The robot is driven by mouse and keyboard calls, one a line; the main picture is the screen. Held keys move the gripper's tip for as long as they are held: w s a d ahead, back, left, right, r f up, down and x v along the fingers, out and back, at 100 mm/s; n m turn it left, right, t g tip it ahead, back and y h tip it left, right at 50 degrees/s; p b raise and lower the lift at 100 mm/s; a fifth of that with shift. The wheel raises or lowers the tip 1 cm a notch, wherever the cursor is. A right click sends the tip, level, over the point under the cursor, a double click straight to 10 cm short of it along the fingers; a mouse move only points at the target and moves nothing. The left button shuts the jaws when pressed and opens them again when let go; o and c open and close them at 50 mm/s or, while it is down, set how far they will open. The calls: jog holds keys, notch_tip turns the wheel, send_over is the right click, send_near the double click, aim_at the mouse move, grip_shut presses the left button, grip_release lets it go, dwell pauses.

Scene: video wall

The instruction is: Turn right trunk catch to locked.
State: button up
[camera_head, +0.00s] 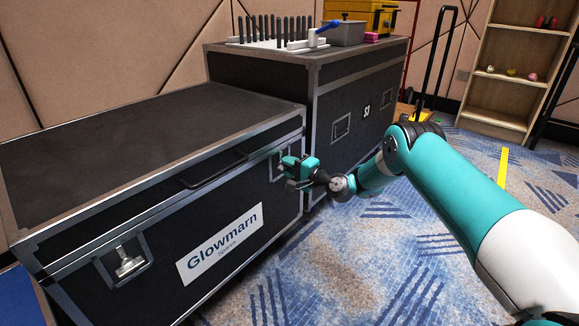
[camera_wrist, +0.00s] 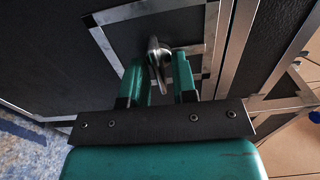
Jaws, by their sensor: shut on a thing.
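The black trunk (camera_head: 150,138) with silver edges and a "Glowmarn" label (camera_head: 220,243) stands at the left. Its right catch, a silver butterfly-shaped turn piece (camera_wrist: 155,50) in a recessed metal-framed plate, shows in the wrist view between my gripper's fingers. My gripper (camera_head: 285,172) is at the right end of the trunk's front in the head view and hides most of that catch. In the wrist view my gripper (camera_wrist: 160,75) is shut on the catch's turn piece. The left catch (camera_head: 127,262) sits in its own recessed plate, clear of my arm.
A black handle (camera_head: 213,170) is on the trunk's front between the catches. A taller black case (camera_head: 350,110) stands close on the right, with a rack, a grey box (camera_head: 343,33) and a yellow case (camera_head: 372,17) on top. Blue patterned carpet (camera_head: 330,260) lies open in front.

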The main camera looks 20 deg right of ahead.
jog(key=shift+f, duration=0.1)
jog(key=o, duration=0.6)
jog(key=shift+s, duration=0.1)
jog(key=shift+p+v, duration=8.65)
jog(key=shift+p, duration=1.9)
